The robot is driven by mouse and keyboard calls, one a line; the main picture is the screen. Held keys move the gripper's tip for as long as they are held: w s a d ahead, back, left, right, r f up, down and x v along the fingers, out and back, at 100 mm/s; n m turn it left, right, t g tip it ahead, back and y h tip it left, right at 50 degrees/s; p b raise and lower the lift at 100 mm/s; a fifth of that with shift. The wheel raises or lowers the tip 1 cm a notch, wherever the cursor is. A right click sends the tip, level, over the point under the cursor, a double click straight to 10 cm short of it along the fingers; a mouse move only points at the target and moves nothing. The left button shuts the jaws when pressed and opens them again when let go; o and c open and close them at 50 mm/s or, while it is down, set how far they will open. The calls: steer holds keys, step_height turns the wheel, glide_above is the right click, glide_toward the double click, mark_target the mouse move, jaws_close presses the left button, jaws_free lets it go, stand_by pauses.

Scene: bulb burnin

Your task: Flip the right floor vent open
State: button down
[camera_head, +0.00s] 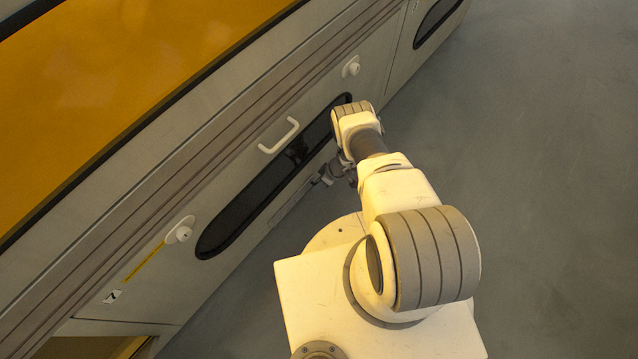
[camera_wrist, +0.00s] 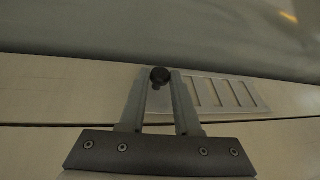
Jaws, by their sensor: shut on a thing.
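The floor vent is a pale plate with several slots (camera_wrist: 222,92), low on the panel in the wrist view. Its slotted part shows to the right of my fingers, and they cover its left end. In the head view a pale low vent strip (camera_head: 284,208) shows beside my gripper (camera_head: 322,180). In the wrist view my gripper (camera_wrist: 160,80) is shut on a small dark round knob (camera_wrist: 159,75) between its fingertips. The knob is at the vent's left end; its join to the plate is hidden. The vent appears to lie flat against the panel.
A grey panel front carries a long dark window (camera_head: 240,205), a white handle (camera_head: 279,136) and white round knobs (camera_head: 183,233) (camera_head: 351,67). An orange surface (camera_head: 130,70) lies above. Grey floor (camera_head: 540,160) is open to the right.

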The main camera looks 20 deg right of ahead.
stand_by(0.8)
steer(key=shift+s+a+p, duration=0.8)
steer(key=shift+a+p, duration=0.05)
steer(key=shift+a, duration=0.2)
steer(key=c, duration=0.6)
jaws_free()
steer(key=shift+r, duration=0.1)
